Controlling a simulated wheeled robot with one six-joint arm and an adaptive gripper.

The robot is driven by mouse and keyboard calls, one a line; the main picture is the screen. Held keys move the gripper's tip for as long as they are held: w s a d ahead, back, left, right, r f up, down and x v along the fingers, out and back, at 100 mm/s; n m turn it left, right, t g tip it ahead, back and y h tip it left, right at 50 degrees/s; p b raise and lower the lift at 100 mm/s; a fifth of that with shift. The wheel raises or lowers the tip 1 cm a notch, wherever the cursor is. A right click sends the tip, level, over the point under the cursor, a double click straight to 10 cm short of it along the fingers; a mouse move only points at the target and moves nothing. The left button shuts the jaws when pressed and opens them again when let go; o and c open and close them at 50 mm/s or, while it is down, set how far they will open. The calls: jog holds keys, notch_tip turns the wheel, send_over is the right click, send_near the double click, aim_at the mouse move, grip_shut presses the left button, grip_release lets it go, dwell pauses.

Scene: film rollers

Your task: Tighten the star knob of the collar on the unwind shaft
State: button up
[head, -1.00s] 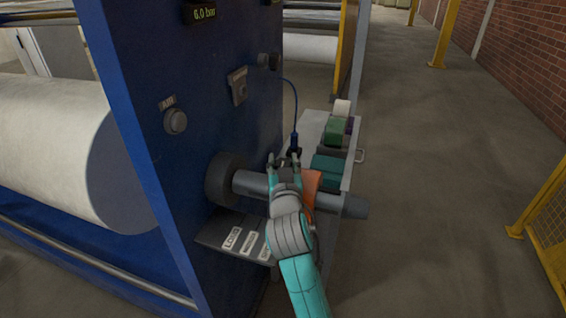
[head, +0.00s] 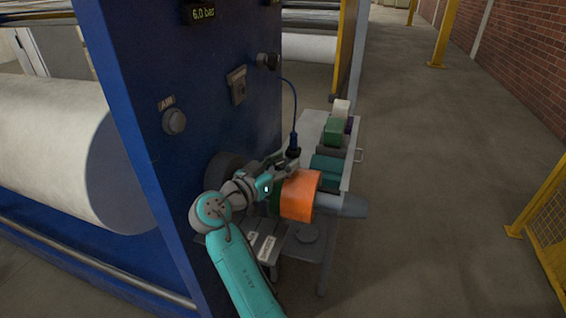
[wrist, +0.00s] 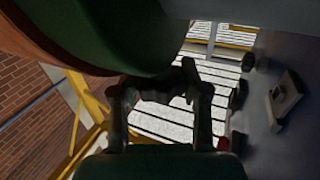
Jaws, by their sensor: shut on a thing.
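The unwind shaft (head: 345,204) sticks out to the right from the blue machine frame. An orange roll (head: 299,196) sits around it, with a dark green collar (head: 276,199) against its left side. The collar also shows as a large dark green curve at the top of the wrist view (wrist: 120,40). My gripper (head: 290,163) is at the far upper side of the collar. In the wrist view its fingers (wrist: 157,88) are shut on a dark lobed piece, the star knob (wrist: 155,92), under the collar's edge. The knob is hidden in the head view.
A dark blue tool (head: 293,148) hangs on a cable close to my gripper. A grey cart (head: 313,127) with green and teal rolls stands behind the shaft. A shelf with labels (head: 262,246) is below. The blue machine panel (head: 205,105) is close on the left.

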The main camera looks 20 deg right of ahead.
aim_at(284, 162)
jog(key=shift+m+g+h, duration=0.55)
jog(key=shift+m+g, duration=0.45)
jog(key=shift+g, duration=0.45)
jog(key=shift+m+g+h, duration=0.55)
jog(key=shift+m+g, duration=0.45)
jog(key=shift+g, duration=0.45)
jog(key=shift+s, duration=0.1)
jog(key=o, duration=1.2)
jog(key=shift+c, duration=0.2)
notch_tip(284, 162, up, 10)
jog(key=shift+f, duration=0.1)
